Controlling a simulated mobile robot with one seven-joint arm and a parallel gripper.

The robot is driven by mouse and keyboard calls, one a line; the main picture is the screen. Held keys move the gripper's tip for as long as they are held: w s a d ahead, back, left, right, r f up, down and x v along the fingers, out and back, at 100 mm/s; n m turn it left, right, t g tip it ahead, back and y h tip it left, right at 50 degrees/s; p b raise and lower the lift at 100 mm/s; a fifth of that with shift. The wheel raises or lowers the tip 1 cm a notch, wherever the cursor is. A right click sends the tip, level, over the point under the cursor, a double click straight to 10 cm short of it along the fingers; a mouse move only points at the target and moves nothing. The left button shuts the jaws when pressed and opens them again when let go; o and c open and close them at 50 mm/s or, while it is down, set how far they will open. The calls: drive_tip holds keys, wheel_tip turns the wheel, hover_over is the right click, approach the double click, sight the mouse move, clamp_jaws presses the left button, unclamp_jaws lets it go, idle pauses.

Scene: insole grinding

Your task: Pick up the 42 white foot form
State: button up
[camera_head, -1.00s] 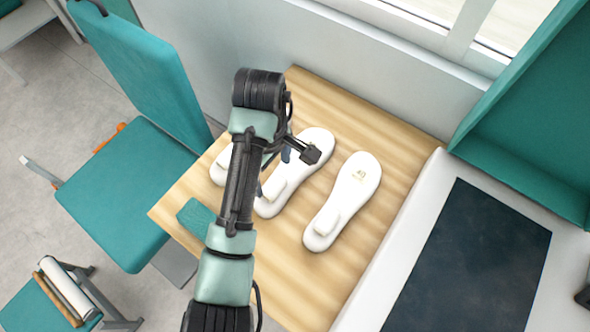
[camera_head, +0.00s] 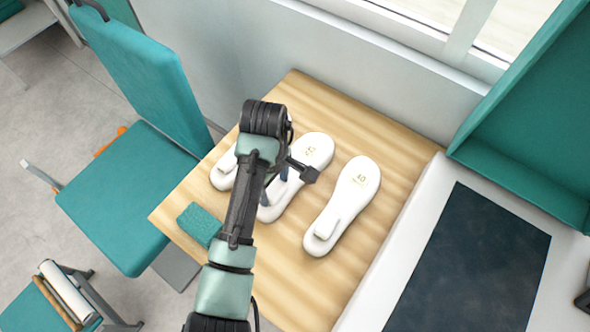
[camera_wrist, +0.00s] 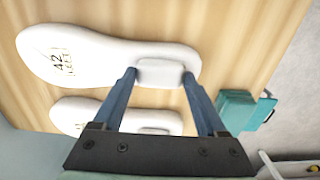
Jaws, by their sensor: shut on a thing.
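The 42 white foot form, marked "42 LEFT", lies at the top of the wrist view (camera_wrist: 90,55), toe to the left. It is the middle form in the head view (camera_head: 313,152), its heel end partly hidden by my arm. My gripper (camera_wrist: 160,74) is shut on the raised block at its heel, one blue finger on each side. My gripper also shows in the head view (camera_head: 279,180). The form appears to rest on the wooden table (camera_head: 385,160); any small lift cannot be told.
Another white form (camera_head: 350,195) lies to the right, and a third (camera_head: 223,172) to the left, partly behind my arm. A teal block (camera_head: 199,223) lies near the table's left edge. A teal chair (camera_head: 125,195) stands left; a white unit with a dark panel (camera_head: 475,260) stands right.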

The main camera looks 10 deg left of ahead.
clamp_jaws()
wheel_tip(320, 180, up, 10)
drive_tip(key=p, duration=0.3)
drive_tip(key=shift+p, duration=0.4)
